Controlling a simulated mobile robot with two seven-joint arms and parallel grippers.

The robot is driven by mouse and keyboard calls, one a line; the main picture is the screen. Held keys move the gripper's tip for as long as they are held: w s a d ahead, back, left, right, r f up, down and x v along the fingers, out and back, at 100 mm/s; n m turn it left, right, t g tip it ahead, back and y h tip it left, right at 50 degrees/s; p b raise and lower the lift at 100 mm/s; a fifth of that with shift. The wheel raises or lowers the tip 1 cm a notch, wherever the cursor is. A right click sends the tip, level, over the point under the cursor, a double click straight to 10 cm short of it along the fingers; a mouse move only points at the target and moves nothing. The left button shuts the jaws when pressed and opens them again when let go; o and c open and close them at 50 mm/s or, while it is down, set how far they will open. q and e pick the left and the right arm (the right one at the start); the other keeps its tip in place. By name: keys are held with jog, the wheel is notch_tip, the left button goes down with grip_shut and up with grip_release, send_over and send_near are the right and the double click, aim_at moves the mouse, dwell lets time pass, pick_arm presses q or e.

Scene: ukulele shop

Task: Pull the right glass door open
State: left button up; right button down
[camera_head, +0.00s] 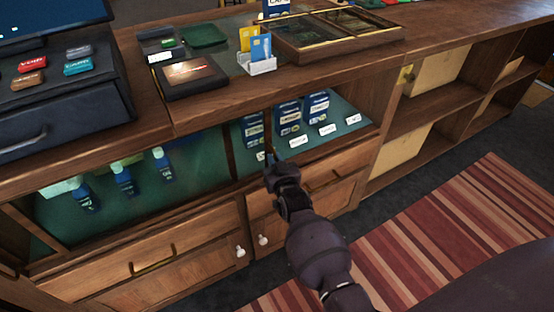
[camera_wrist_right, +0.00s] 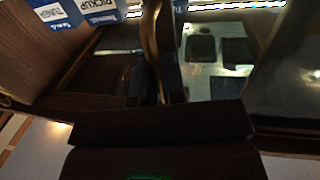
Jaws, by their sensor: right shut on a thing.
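The right glass door (camera_head: 335,145) is at the front of the display case, before the green-lined compartment with blue boxes. My right gripper (camera_head: 271,158) reaches up to the door's left part, its fingertips partly hidden by the wrist. In the right wrist view my right gripper (camera_wrist_right: 161,85) is shut on a narrow upright piece, seemingly the door's handle (camera_wrist_right: 149,35). Reflections and dark shade make the door's edges hard to see; I cannot tell whether it stands slightly ajar. My left gripper is not in view.
The left display section (camera_head: 185,205) holds several blue items. Wooden drawers and cabinets with white knobs (camera_head: 263,240) are below. The wooden countertop (camera_head: 205,110) bears a card holder (camera_head: 259,64) and trays. Open shelves (camera_head: 440,100) stand right; a striped rug (camera_head: 450,225) covers the floor.

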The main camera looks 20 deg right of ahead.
jog(key=shift+a+f, duration=0.1)
dwell(0.3)
jog(key=c, duration=1.2)
grip_release()
jog(key=shift+c, duration=0.2)
jog(key=s+a+p, duration=0.1)
jog(key=s+p, duration=0.1)
jog(key=s, duration=0.8)
jog(key=shift+s+a, duration=0.15)
jog(key=shift+s, duration=0.25)
